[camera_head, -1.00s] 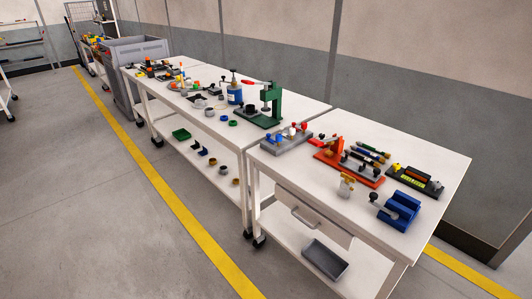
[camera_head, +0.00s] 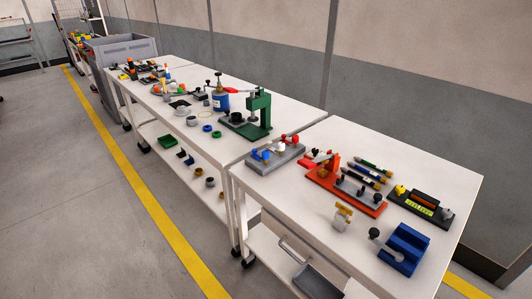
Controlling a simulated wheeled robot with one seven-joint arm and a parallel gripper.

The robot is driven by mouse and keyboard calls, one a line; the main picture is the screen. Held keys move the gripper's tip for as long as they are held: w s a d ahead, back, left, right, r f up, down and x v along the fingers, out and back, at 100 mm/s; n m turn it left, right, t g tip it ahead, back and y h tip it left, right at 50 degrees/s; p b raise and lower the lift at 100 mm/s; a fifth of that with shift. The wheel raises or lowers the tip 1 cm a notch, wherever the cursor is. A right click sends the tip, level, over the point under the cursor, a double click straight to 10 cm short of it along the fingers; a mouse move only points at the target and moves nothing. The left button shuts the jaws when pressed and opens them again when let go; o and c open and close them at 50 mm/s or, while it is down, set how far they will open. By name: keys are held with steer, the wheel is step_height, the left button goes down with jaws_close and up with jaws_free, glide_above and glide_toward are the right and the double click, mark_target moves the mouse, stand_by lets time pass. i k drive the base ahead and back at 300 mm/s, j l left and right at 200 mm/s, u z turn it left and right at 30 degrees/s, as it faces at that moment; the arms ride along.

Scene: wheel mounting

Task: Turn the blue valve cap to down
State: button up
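A small blue cap (camera_head: 261,155), which looks like the blue valve cap, sits on a grey block (camera_head: 290,162) at the near table's far left corner. White and red caps (camera_head: 289,140) stand beside it on the same block. The blue cap is too small for me to tell which way it points. My gripper is not in view.
An orange fixture (camera_head: 330,177), several pens, a black device (camera_head: 420,208) and a blue vise (camera_head: 404,248) stand on the near table (camera_head: 445,175). A green press (camera_head: 258,115) stands on the table behind. Floor left of the tables is clear.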

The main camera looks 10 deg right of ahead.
mark_target(265, 154)
steer(key=i+j+u, duration=0.15)
steer(key=i, duration=0.55)
steer(key=i+j+u, duration=0.2)
steer(key=i, duration=0.45)
steer(key=l, duration=0.15)
